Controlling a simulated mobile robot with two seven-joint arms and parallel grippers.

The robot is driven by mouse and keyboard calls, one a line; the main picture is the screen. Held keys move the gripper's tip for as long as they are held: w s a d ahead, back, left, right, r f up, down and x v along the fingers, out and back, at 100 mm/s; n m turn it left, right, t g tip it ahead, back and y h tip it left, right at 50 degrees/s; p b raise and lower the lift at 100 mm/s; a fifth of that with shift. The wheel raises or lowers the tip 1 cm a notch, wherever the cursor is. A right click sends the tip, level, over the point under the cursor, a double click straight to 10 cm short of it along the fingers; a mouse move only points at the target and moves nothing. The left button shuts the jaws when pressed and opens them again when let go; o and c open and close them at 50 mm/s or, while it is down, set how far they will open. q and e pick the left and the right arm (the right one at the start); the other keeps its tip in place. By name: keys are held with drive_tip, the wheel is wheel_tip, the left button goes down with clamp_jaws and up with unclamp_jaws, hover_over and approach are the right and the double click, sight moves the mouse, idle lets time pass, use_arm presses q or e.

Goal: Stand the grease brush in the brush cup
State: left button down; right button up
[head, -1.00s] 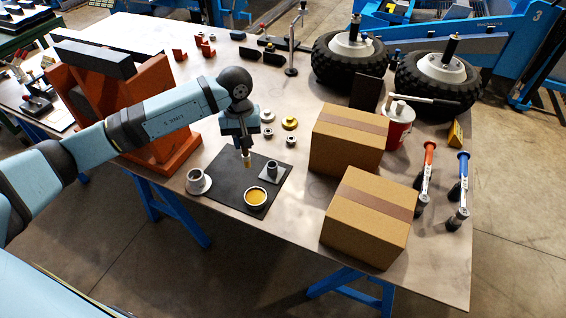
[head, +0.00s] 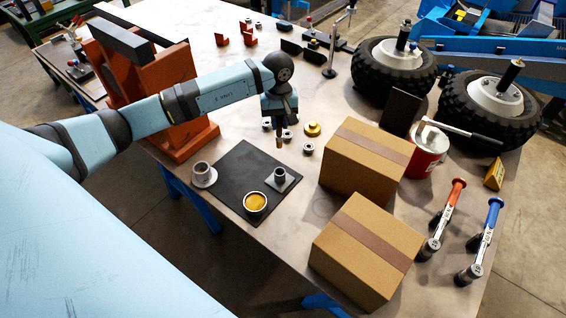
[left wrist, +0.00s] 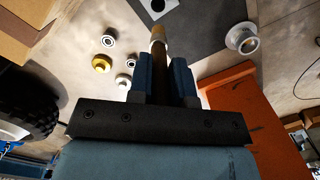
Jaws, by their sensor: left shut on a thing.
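My left gripper (head: 280,120) is shut on the grease brush (head: 280,142), which hangs tip down above the table, just past the dark mat's back edge. In the left wrist view the brush (left wrist: 158,36) sticks out between the two fingers (left wrist: 161,82). A small dark cup on a square grey base (head: 280,178), apparently the brush cup, stands upright on the mat, nearer the camera than the brush. Its open mouth also shows in the left wrist view (left wrist: 158,5). The brush is clear of it. My right gripper is out of view.
Several metal rings and a brass piece (head: 312,129) lie behind. Two cardboard boxes (head: 366,245) stand at right, an orange fixture (head: 180,110) at left.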

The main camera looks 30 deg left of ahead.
sight(279, 148)
use_arm(q)
wheel_tip(279, 148, down, 13)
drive_tip(key=b, duration=0.4)
drive_tip(key=shift+b, duration=0.35)
drive_tip(key=shift+f, duration=0.35)
wheel_tip(279, 148, down, 4)
drive_tip(key=shift+r+b, duration=0.1)
drive_tip(key=shift+b, duration=0.95)
drive_tip(key=shift+f, duration=0.2)
drive_tip(key=c, duration=1.1)
unclamp_jaws()
drive_tip(key=shift+o, duration=0.2)
